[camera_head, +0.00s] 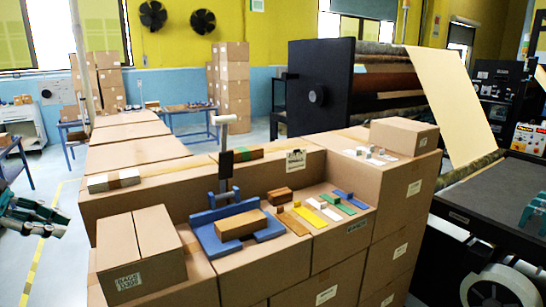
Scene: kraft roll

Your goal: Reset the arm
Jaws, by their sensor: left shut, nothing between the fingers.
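My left gripper (58,222) shows at the left edge, with teal and dark fingers. It is shut and empty, over the floor to the left of the box stack and apart from it. At the right edge a teal part of my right gripper (535,212) shows over the dark machine bed; most of it is cut off, so its fingers cannot be judged. A blue fixture (205,238) with an upright grey handle stands on the boxes, with a brown block (241,224) lying on it.
A small carton (140,250) stands at the front left of the stack, another (404,136) at its back right. Coloured strips (310,216) and wooden blocks (280,196) lie between. A kraft roll machine (325,85) stands behind.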

